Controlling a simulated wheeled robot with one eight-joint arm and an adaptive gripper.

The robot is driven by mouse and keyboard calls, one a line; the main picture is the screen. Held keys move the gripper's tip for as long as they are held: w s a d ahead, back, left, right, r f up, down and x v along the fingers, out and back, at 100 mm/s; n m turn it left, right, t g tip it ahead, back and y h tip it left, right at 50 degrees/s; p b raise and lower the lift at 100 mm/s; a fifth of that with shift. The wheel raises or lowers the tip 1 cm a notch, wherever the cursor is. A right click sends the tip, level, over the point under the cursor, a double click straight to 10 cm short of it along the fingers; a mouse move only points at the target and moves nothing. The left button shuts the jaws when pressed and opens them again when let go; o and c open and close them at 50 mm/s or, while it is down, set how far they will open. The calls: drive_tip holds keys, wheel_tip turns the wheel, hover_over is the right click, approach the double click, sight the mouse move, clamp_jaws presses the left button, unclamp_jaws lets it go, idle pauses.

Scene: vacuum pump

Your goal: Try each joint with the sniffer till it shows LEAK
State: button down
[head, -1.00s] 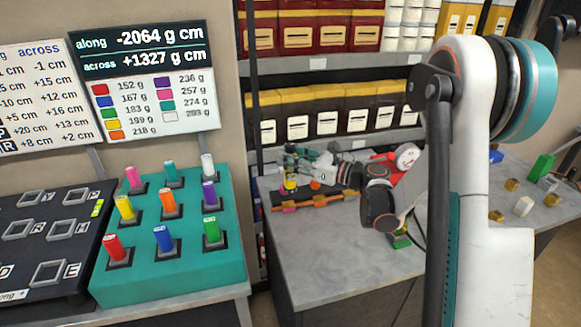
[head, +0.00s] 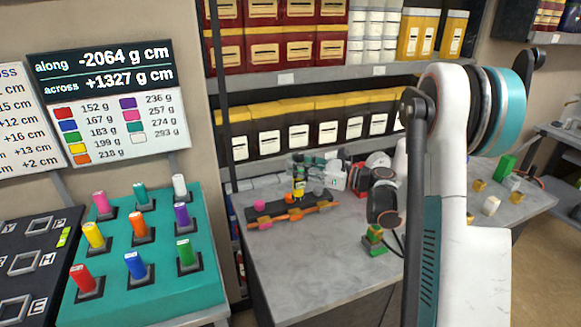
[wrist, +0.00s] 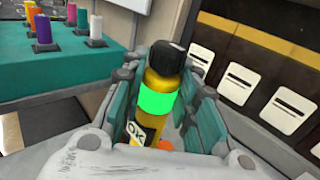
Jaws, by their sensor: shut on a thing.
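My gripper (wrist: 165,105) is shut on the sniffer (wrist: 158,95), a yellow cylinder with a black cap and a bright green band. Its label reads OK in the wrist view. In the head view the sniffer (head: 298,187) stands roughly upright in my gripper (head: 300,168), above or beside the orange pipe (head: 325,208) on the grey table. Its lower tip is hard to make out, so I cannot tell whether it touches a joint. A pink ball-shaped joint (head: 259,205) lies to its left and a grey one (head: 319,190) to its right.
My arm covers part of the table on the right. A teal peg board (head: 150,290) is at left. Shelves of boxes (head: 285,135) rise behind.

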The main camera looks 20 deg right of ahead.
sight(298, 183)
drive_tip(key=shift+f+b, duration=1.65)
drive_tip(key=shift+f, duration=1.65)
drive_tip(key=shift+r, duration=0.1)
